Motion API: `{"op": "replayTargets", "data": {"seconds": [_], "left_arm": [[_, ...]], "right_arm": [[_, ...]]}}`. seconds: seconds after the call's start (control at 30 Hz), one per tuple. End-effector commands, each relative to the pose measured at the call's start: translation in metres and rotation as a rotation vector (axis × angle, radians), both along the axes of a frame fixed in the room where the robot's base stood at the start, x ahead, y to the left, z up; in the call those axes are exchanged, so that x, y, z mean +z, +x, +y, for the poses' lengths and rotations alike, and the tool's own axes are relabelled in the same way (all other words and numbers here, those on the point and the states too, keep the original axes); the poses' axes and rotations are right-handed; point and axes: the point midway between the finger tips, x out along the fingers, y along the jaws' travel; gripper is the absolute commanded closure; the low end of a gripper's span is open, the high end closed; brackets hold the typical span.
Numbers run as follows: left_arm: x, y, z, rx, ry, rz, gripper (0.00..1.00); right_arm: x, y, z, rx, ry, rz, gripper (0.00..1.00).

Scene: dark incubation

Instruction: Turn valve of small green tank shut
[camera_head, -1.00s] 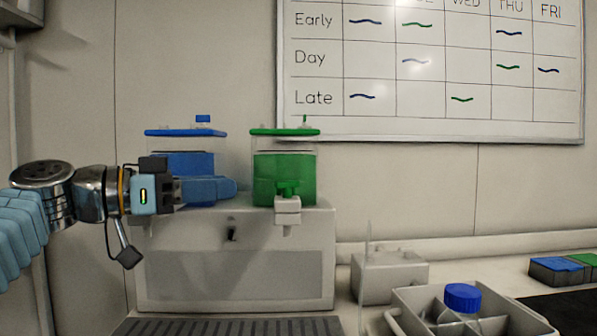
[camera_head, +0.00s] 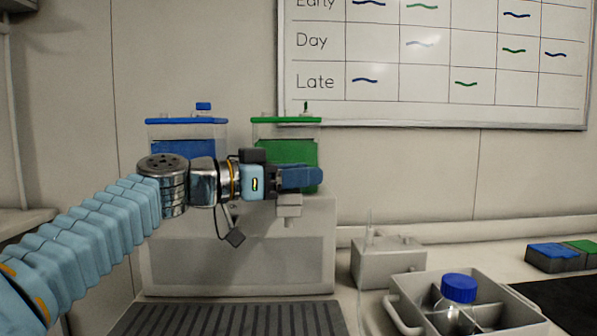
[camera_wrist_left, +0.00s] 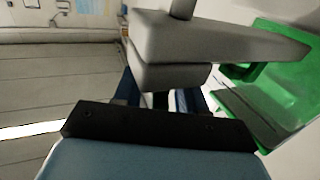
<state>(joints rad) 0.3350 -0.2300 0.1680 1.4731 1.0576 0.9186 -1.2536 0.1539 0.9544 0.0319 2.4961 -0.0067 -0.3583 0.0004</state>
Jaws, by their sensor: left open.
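The small green tank (camera_head: 288,149) stands on a pale box, with a green lid and green liquid. My left gripper (camera_head: 301,178) is in front of its lower part, fingers pointing right, and hides the green valve handle in the head view. The pale tap body (camera_head: 289,204) shows just below the fingers. In the left wrist view, the grey tap body (camera_wrist_left: 172,62) lies close in front of the open fingers (camera_wrist_left: 162,98) and partly covers them. A green piece, likely the valve handle (camera_wrist_left: 240,72), shows beside it, before the green tank (camera_wrist_left: 280,85). Contact cannot be told. My right gripper is out of view.
A blue tank (camera_head: 186,134) stands left of the green one, partly behind my left arm. The pale box (camera_head: 240,270) bears both. A divided tray (camera_head: 400,312) with a blue-capped bottle (camera_head: 458,290) is at the lower right.

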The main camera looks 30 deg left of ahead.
Motion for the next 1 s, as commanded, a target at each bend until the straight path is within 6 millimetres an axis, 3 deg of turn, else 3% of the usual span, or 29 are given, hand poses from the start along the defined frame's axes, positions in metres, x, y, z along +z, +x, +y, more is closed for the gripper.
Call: {"op": "replayTargets", "data": {"seconds": [0.13, 0.4, 0.73, 1.0], "left_arm": [[0.000, 0.000, 0.000, 0.000, 0.000, 0.000, 0.59], [0.000, 0.000, 0.000, 0.000, 0.000, 0.000, 1.00], [-0.002, -0.001, -0.001, -0.111, -0.002, -0.003, 1.00], [0.000, -0.002, -0.001, -0.134, 0.000, 0.000, 1.00]], "right_arm": [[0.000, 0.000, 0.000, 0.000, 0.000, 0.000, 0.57], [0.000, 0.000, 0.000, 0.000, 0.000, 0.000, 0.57], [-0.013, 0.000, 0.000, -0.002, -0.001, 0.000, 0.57], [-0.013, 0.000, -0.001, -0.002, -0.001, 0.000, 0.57]]}}
